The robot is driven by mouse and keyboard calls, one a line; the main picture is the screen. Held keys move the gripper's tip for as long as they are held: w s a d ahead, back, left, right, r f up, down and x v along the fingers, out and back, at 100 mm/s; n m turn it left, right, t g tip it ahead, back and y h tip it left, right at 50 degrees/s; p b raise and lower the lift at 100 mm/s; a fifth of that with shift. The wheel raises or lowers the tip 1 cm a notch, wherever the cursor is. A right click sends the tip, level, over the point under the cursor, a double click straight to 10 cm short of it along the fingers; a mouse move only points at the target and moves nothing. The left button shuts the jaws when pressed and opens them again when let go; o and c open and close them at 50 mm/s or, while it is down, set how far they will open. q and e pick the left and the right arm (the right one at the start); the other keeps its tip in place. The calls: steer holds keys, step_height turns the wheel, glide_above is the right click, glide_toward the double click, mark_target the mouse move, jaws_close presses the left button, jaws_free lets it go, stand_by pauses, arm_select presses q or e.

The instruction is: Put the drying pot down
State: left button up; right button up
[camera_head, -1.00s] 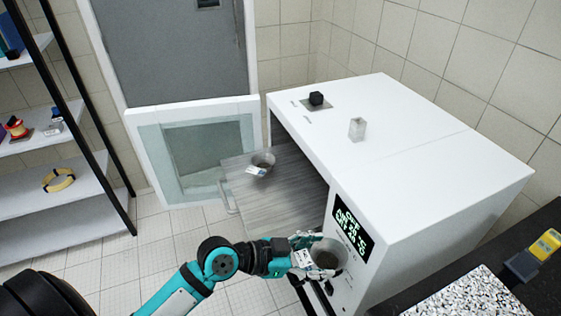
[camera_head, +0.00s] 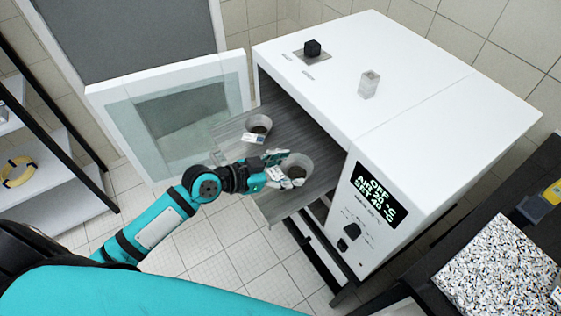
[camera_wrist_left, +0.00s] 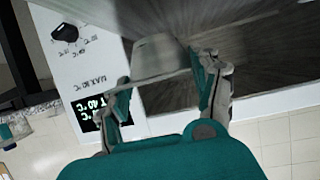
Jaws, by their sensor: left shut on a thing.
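The drying pot (camera_head: 297,171) is a small grey pot with dark contents. My left gripper (camera_head: 277,172) is shut on it, over the front part of the oven's pulled-out grey shelf (camera_head: 225,130). I cannot tell whether the pot touches the shelf. In the left wrist view the pot (camera_wrist_left: 158,55) shows between the two fingers (camera_wrist_left: 168,85), with the shelf behind it. A second, similar pot (camera_head: 259,124) with a white label stands farther back on the shelf. My right gripper is not in view.
The white oven (camera_head: 400,80) has its glass door (camera_head: 180,115) open at the left. A speckled slab (camera_head: 495,270) lies on the dark bench at the right.

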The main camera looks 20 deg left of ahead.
arm_select(q)
steer(key=w+a, duration=0.2)
steer(key=shift+w+a+f, duration=0.15)
steer(key=shift+w, duration=0.25)
steer(key=shift+w+a, duration=0.2)
steer(key=shift+w, duration=0.05)
steer(key=shift+w+f, duration=0.1)
steer(key=shift+f, duration=0.1)
step_height(320, 180, down, 3)
steer(key=shift+a+p, duration=0.1)
steer(key=shift+p, duration=0.2)
steer(key=shift+f, duration=0.2)
steer(key=o, duration=1.2)
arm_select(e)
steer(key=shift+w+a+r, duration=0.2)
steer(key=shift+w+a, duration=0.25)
